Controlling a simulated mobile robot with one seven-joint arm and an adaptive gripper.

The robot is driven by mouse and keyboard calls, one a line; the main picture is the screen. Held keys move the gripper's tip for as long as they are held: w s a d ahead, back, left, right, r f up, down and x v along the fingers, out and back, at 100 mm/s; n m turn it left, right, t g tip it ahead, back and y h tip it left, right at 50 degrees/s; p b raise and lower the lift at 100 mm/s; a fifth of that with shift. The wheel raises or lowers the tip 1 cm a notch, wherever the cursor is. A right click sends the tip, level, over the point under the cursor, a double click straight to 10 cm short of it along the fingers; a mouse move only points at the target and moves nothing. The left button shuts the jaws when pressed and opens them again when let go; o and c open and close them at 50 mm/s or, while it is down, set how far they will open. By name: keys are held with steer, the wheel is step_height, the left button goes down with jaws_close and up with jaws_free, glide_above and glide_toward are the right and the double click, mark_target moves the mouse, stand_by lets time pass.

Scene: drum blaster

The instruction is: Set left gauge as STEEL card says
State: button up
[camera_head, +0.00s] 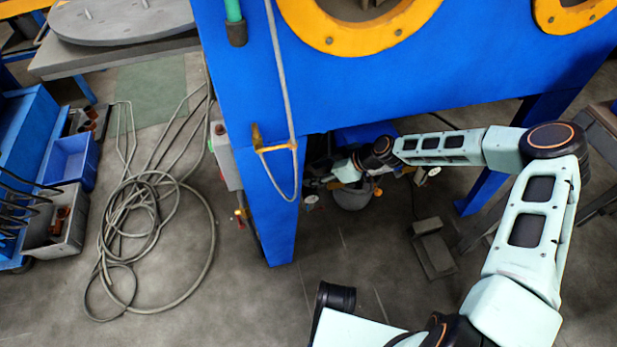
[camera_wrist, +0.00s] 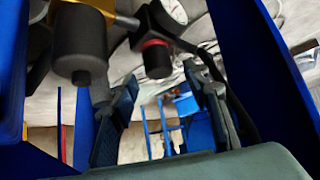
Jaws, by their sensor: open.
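In the head view my arm reaches under the blue blaster cabinet (camera_head: 340,90), and my gripper (camera_head: 330,182) is small and partly in shade there. A small white-faced gauge (camera_head: 311,198) is just left of and below it; another gauge (camera_head: 434,171) sits further right. In the wrist view my gripper (camera_wrist: 165,108) is open, with nothing seen between the fingers. Beyond and above them is a dark regulator knob with a red ring (camera_wrist: 157,55), beside a white dial gauge (camera_wrist: 174,11) cut by the top edge. The dial readings are too small to read. No STEEL card is recognisable.
A dark cylinder (camera_wrist: 80,55) under a brass fitting hangs close at upper left in the wrist view. Blue cabinet panels (camera_wrist: 245,70) flank the gripper. In the head view a grey pail (camera_head: 352,197) is under the cabinet, and coiled hose (camera_head: 150,225) lies on the floor.

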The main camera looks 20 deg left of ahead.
mark_target(309, 175)
steer(key=shift+b+x, duration=0.35)
steer(key=shift+x, duration=1.45)
steer(key=c, duration=1.2)
steer(key=shift+o, duration=0.2)
steer(key=shift+s+r+m+t+h+p, duration=0.15)
steer(key=shift+m+t+h+p, duration=0.15)
steer(key=shift+m+t+p, duration=0.9)
steer(key=shift+m+t+h+p, duration=0.5)
steer(key=shift+m+t+p, duration=0.4)
steer(key=shift+m, duration=0.8)
steer(key=shift+d, duration=0.1)
